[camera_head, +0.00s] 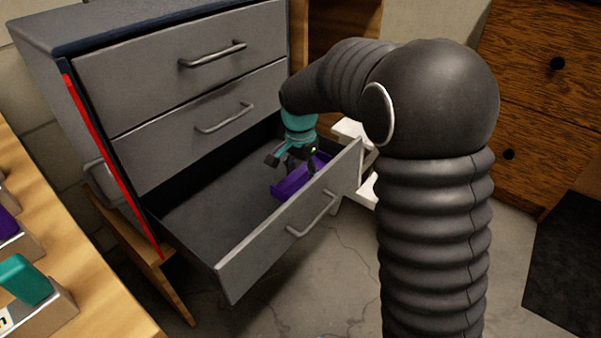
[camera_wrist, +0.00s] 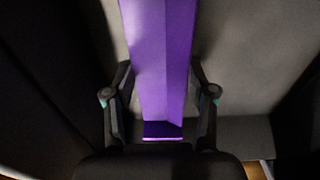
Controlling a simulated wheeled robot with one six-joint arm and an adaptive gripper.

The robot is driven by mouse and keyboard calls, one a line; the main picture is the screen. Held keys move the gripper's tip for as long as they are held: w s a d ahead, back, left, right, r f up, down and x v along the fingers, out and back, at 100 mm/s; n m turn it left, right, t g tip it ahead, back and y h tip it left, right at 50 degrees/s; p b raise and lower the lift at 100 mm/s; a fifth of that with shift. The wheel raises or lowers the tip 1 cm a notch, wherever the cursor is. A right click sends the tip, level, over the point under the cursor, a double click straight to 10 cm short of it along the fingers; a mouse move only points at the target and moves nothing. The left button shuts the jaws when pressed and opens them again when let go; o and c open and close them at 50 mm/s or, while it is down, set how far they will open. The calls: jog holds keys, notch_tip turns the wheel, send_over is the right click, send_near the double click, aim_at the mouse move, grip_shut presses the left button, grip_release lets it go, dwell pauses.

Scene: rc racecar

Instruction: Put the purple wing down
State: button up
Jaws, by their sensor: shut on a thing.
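The purple wing (camera_head: 291,184) is inside the open bottom drawer (camera_head: 205,212), toward its right end. In the wrist view the purple wing (camera_wrist: 158,60) is a long upright strip between the two fingers. My gripper (camera_head: 293,160) reaches down into the drawer from above and is shut on the wing. In the wrist view my gripper (camera_wrist: 160,100) has one finger on each side of the wing. I cannot tell whether the wing touches the drawer floor. Part of the wing is hidden by the fingers.
The grey cabinet (camera_head: 190,90) has two closed drawers above the open one. The left part of the open drawer is bare. A wooden bench (camera_head: 75,265) with small bins is at the left. A wooden chest (camera_head: 545,110) stands at the right.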

aim_at(300, 177)
jog(key=o, duration=1.1)
jog(key=shift+o, duration=0.2)
notch_tip(300, 177, up, 13)
jog(key=p, duration=0.3)
jog(key=s+d+r+n+t, duration=0.2)
jog(key=s+d+r+n, duration=0.3)
jog(key=s+d, duration=0.65)
jog(key=s+d+f+n+t, duration=0.1)
jog(key=s+d, duration=0.1)
jog(key=s, duration=0.6)
jog(key=s+d+f+n+t, duration=0.1)
jog(key=s+d+f+t, duration=0.1)
jog(key=s, duration=0.6)
jog(key=shift+d+f+n, duration=0.15)
jog(key=shift+f+n, duration=0.15)
